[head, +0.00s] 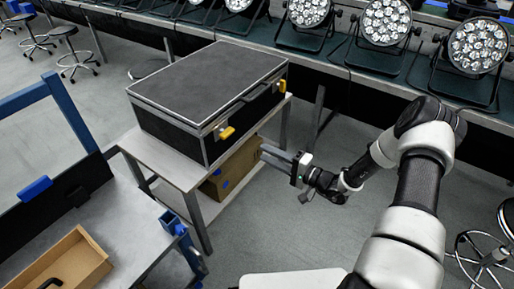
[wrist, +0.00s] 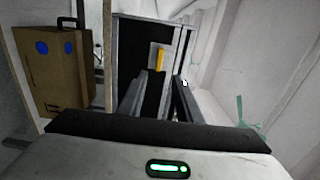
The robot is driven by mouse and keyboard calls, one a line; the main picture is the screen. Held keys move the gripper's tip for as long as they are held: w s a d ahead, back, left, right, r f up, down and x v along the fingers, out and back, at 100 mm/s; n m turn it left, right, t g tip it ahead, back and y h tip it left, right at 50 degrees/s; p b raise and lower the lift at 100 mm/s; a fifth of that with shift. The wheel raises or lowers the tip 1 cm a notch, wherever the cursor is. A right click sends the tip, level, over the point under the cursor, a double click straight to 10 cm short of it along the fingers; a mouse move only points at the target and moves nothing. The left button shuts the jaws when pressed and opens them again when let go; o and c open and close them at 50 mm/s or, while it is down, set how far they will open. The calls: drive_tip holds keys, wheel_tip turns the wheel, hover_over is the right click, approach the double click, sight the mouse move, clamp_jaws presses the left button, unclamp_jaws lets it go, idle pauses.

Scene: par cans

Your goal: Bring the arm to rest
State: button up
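My arm (head: 405,225) reaches out from the lower right of the head view and bends down to the left. My gripper (head: 264,151) points left, beside the right end of a side table, in front of the black case. In the wrist view the two fingers of my gripper (wrist: 159,80) stand apart, with nothing visible between them. Behind them shows the black case (wrist: 130,50) with a yellow latch. I cannot tell whether a fingertip touches the table or case.
The black case (head: 205,80) lies closed on the metal side table (head: 165,165). A cardboard box (head: 232,170) stands on its lower shelf. Par cans (head: 384,22) line the back bench. A workbench (head: 125,215) with a wooden tray (head: 75,262) is at lower left. Open floor (head: 270,225) lies below my gripper.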

drive_tip(key=shift+s+d, duration=0.3)
drive_tip(key=shift+d, duration=0.05)
drive_tip(key=s+a+r+n+g+h, duration=0.25)
drive_tip(key=s+r+n+g, duration=0.2)
drive_tip(key=s+r, duration=0.3)
drive_tip(key=s+a+r+n+g+h, duration=0.1)
drive_tip(key=s+a+r+n+g, duration=0.25)
drive_tip(key=s+r+g, duration=0.4)
drive_tip(key=s+d+r+t+h, duration=0.6)
drive_tip(key=s+d+r+h, duration=0.5)
drive_tip(key=s+r, duration=0.45)
wheel_tip(320, 180, up, 21)
drive_tip(key=p, duration=2)
drive_tip(key=shift+w+d+f+m+t, duration=0.15)
drive_tip(key=shift+w+f+m+t, duration=0.05)
drive_tip(key=shift+w+m+t, duration=0.1)
